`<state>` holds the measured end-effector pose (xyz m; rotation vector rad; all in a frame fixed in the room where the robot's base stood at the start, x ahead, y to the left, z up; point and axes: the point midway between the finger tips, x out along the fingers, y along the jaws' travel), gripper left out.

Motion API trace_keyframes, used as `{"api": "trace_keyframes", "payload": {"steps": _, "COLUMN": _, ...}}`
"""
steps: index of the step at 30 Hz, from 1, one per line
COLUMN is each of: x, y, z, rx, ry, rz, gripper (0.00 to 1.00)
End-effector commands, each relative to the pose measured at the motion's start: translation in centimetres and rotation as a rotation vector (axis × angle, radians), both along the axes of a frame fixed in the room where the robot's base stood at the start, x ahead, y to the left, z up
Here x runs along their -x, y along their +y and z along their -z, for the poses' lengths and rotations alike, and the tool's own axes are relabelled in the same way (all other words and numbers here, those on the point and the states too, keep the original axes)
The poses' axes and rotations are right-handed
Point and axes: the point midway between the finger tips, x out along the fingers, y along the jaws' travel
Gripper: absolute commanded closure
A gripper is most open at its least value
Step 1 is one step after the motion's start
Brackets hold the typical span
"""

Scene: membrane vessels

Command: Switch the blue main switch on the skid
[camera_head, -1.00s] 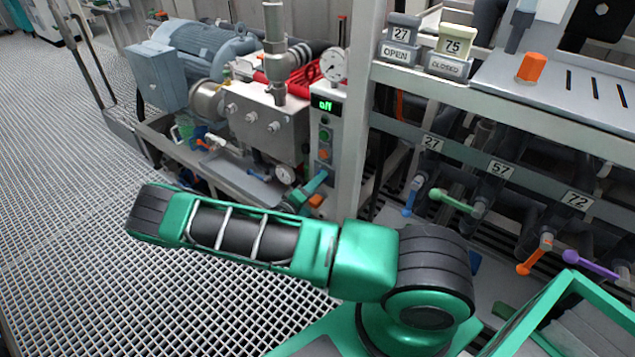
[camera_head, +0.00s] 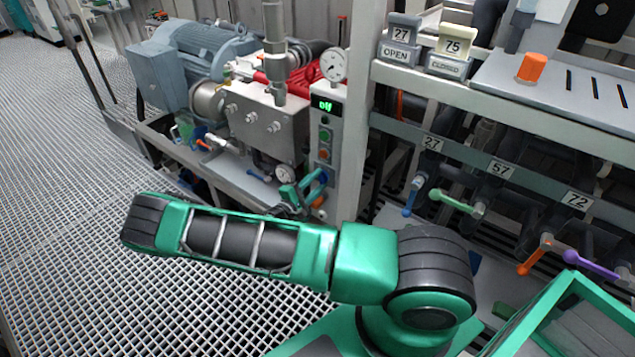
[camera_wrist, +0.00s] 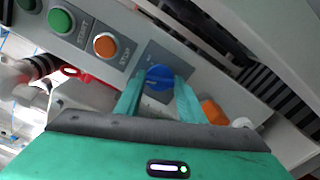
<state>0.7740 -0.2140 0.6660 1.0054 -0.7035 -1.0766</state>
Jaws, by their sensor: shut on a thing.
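The blue main switch (camera_wrist: 159,77) is a round knob on a dark plate on the skid's grey control panel, seen in the wrist view. My gripper (camera_wrist: 158,82) has one finger on each side of the knob and is shut on it. In the head view my gripper (camera_head: 308,188) is at the lower part of the control panel (camera_head: 325,125), and the blue switch (camera_head: 323,177) shows only in part behind the fingers.
A green START button (camera_wrist: 61,20) and an orange STOP button (camera_wrist: 105,46) sit beside the switch. An orange part (camera_wrist: 212,111) lies close to the right finger. A frame post (camera_head: 355,110) stands right of the panel. A pump motor (camera_head: 190,60) is behind left.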

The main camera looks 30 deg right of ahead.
Motion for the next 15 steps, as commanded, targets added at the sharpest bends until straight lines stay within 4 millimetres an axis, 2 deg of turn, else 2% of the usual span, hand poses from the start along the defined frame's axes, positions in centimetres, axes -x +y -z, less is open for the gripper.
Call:
{"api": "trace_keyframes", "payload": {"steps": 6, "x": -0.17, "y": 0.42, "z": 0.36, "rx": 0.022, "ry": 0.086, "rz": -0.008, "gripper": 0.86}}
{"api": "trace_keyframes", "payload": {"steps": 15, "x": -0.21, "y": 0.41, "z": 0.28, "rx": 0.037, "ry": 0.122, "rz": -0.009, "gripper": 0.86}}
